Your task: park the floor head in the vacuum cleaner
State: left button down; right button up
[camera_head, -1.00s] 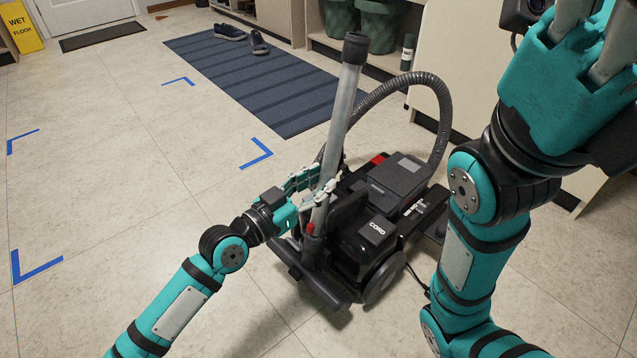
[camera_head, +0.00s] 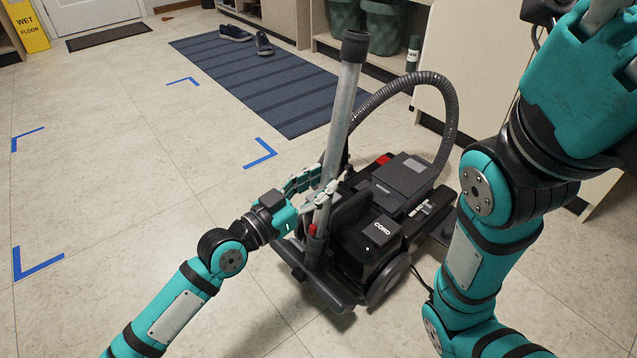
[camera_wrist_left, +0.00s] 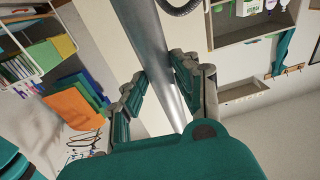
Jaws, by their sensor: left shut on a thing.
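The vacuum cleaner (camera_head: 402,182) stands on the tiled floor, black, with a wheel at its side and a pedal marked CORD. Its grey metal tube (camera_head: 343,110) stands nearly upright, leaning slightly, at the cleaner's near left side. My left gripper (camera_head: 318,196) is shut on the lower part of the tube; the left wrist view shows the tube (camera_wrist_left: 147,45) between its fingers (camera_wrist_left: 160,100). The wide black floor head (camera_head: 322,292) appears at the tube's foot, low against the cleaner's front; I cannot tell whether it is seated. My right gripper (camera_head: 590,70) is raised at top right, its fingertips cut off.
A ribbed hose (camera_head: 447,105) arches behind the cleaner. A striped blue mat (camera_head: 265,85), shoes (camera_head: 250,38) and blue floor corner marks (camera_head: 262,155) lie beyond. Cabinets (camera_head: 465,50) line the right side. The floor at left is clear; a wet-floor sign (camera_head: 25,25) stands far left.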

pick_arm(q)
jog(key=shift+f, duration=0.25)
jog(key=shift+b, duration=0.45)
dwell(0.5)
jog(key=shift+s+a+f+b, duration=0.1)
jog(key=shift+a+b, duration=0.1)
jog(key=shift+b, duration=0.15)
jog(key=shift+s+a+t+h+b, duration=0.45)
jog(key=shift+s+a+b, duration=0.25)
jog(key=shift+b, duration=0.8)
jog(key=shift+f+b, duration=0.3)
jog(key=shift+f, duration=0.1)
dwell(0.7)
jog(key=shift+s+a+f+b, duration=0.1)
jog(key=shift+a+f+b, duration=0.1)
jog(key=shift+b, duration=0.3)
jog(key=shift+s+a+t+h+b, duration=0.25)
jog(key=shift+s+a+h+b, duration=0.15)
jog(key=shift+b, duration=0.55)
